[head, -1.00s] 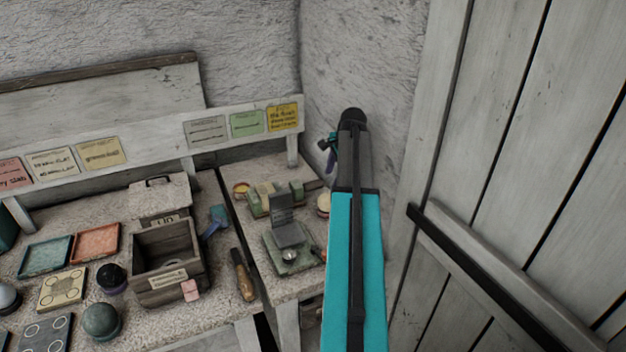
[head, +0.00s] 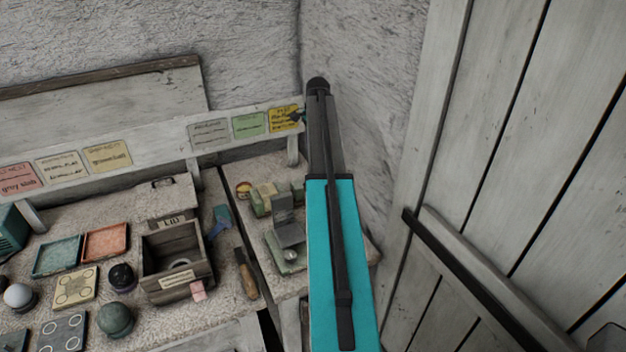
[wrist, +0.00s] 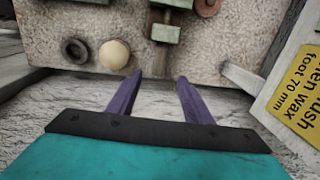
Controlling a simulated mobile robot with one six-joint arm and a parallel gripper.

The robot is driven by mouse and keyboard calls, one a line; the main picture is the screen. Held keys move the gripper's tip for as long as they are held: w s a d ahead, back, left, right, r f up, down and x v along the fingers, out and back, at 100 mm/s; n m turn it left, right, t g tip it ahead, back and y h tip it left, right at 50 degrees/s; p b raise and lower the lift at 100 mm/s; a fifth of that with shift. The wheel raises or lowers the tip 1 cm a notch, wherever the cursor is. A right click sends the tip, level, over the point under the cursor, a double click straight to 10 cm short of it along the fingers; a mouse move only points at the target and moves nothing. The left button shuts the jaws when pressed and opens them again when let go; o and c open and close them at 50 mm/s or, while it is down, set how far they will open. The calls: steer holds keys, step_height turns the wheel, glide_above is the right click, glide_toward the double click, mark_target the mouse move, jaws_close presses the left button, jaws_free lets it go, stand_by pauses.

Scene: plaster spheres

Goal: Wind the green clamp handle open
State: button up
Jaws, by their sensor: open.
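A green fixture with a pale block (head: 264,198) stands at the back of the right-hand bench and looks like the clamp. It also shows in the wrist view as green parts (wrist: 166,33) at the top, partly cut off. I cannot clearly make out its handle. My gripper (wrist: 160,79) is open, its two purple fingers apart with nothing between them. In the wrist view its tips lie just below the bench edge, short of the green parts. In the head view my arm hides most of the gripper.
A pale ball (wrist: 114,54) and a dark ring (wrist: 75,50) sit left of the green parts. A yellow card (wrist: 296,92) is at the right. A grey-green stand (head: 290,237) is in front of the fixture. A wooden box (head: 176,262) stands left; a plank door (head: 530,150) is right.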

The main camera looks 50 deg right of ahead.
steer(key=shift+f, duration=0.2)
steer(key=shift+w+d+f+p, duration=0.15)
steer(key=shift+f+p, duration=0.7)
steer(key=shift+f, duration=1.4)
steer(key=shift+w+f+p, duration=0.3)
steer(key=shift+f+p, duration=0.5)
steer(key=shift+f, duration=1.4)
steer(key=shift+w+d+f+p, duration=0.15)
steer(key=shift+f+p, duration=0.7)
steer(key=shift+f, duration=1.4)
steer(key=c, duration=1.1)
steer(key=shift+o, duration=0.2)
steer(key=shift+s+a+f+t+b, duration=0.2)
steer(key=shift+t+b, duration=0.3)
steer(key=shift+b, duration=0.9)
